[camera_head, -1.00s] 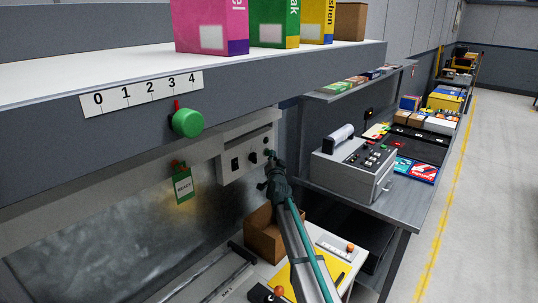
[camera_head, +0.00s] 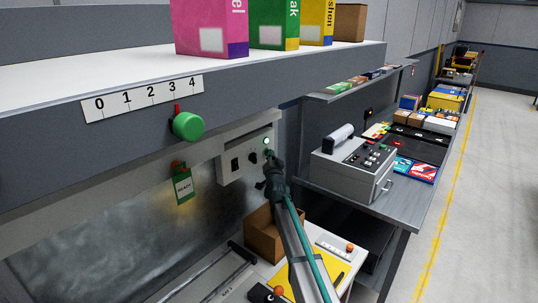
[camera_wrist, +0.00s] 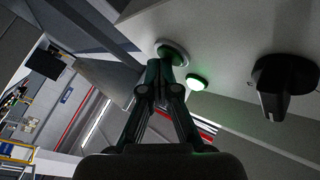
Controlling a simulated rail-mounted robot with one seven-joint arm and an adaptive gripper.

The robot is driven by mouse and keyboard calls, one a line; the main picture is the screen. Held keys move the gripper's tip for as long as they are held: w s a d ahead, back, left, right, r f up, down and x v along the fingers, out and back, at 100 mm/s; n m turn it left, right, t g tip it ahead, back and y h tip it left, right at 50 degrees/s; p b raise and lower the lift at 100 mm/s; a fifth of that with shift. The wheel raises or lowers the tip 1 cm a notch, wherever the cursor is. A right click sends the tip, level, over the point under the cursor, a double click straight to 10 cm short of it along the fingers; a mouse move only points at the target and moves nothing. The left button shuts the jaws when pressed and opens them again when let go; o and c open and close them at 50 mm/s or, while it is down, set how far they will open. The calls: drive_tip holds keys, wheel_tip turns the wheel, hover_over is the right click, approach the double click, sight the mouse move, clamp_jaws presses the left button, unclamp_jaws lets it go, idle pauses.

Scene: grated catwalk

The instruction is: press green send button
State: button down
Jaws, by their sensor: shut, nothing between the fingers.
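A light control panel (camera_head: 229,171) is fixed under the shelf edge. A small round lamp (camera_head: 266,140) on it glows green; it also shows lit in the wrist view (camera_wrist: 197,82). My gripper (camera_head: 269,158) is shut and empty, its fingertips at the right side of the panel just below the lamp. In the wrist view, my fingertips (camera_wrist: 165,62) meet a round button with a pale collar (camera_wrist: 172,46). The fingers hide most of the button's face, so its colour is hard to tell. They appear to touch it.
A black knob (camera_wrist: 284,85) sits beside the lamp on the panel. A large green knob (camera_head: 187,125) stands under a 0–4 scale (camera_head: 142,96). A green tag (camera_head: 183,187) hangs left of the panel.

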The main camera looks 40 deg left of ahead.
drive_tip(key=shift+d+f, duration=0.1)
drive_tip(key=shift+d+b, duration=0.25)
drive_tip(key=shift+b, duration=0.1)
drive_tip(key=d+b, duration=0.6)
drive_tip(key=shift+w, duration=0.15)
idle(0.4)
